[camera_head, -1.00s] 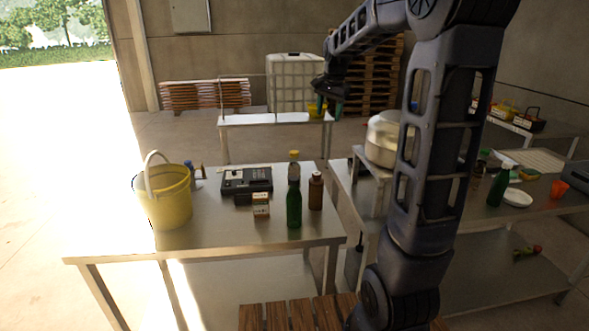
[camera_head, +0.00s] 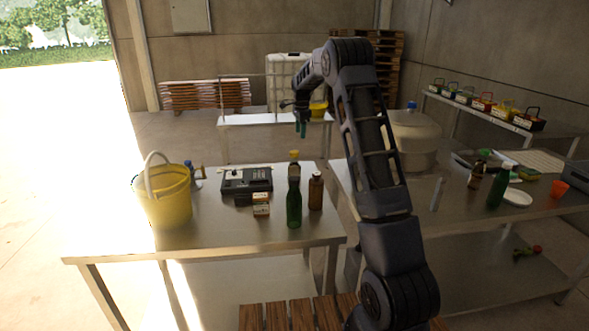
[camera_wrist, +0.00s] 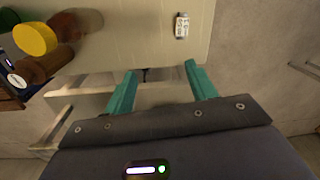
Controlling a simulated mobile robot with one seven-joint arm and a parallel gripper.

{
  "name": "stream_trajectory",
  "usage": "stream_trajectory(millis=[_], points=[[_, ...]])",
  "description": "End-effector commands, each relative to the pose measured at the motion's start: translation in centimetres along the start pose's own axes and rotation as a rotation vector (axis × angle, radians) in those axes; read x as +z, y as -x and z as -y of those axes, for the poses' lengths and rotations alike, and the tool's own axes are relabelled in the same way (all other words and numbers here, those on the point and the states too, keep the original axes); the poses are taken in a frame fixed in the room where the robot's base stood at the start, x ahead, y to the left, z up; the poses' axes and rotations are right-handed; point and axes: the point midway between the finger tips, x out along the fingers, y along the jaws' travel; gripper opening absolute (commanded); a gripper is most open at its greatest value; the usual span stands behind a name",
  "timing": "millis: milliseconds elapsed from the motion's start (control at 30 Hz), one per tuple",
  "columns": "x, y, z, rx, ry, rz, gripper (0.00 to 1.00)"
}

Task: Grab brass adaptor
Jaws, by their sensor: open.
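I cannot clearly make out a brass adaptor. A small brownish thing (camera_head: 203,172) stands behind the yellow bucket on the near table, too small to identify. My gripper (camera_head: 302,130) hangs above the far side of that table, with its teal fingers pointing down, right of and beyond the brownish thing. In the wrist view my gripper (camera_wrist: 161,70) is open, with nothing between its fingers. A small pale labelled item (camera_wrist: 181,25) lies on the surface ahead of the fingers; I cannot tell what it is.
The near table (camera_head: 115,240) bears a yellow bucket (camera_head: 165,200), a black case (camera_head: 246,183), a green bottle (camera_head: 294,205), a brown bottle (camera_head: 316,191) and small boxes (camera_head: 261,204). A cluttered table stands at the right, with a large pale container (camera_head: 415,135).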

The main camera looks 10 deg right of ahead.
Motion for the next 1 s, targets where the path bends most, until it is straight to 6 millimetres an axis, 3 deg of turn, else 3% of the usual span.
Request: stream_trajectory(millis=[100, 333, 667, 1000], points=[[0.4, -3.7, 2.5, 0.022, -0.072, -0.003, 0.56], [1.1, -8.9, 5.6, 0.049, -0.185, -0.011, 0.56], [1.3, -11.5, 6.5, 0.057, -0.226, -0.014, 0.56], [1.2, -15.8, 6.2, 0.057, -0.225, -0.013, 0.56]])
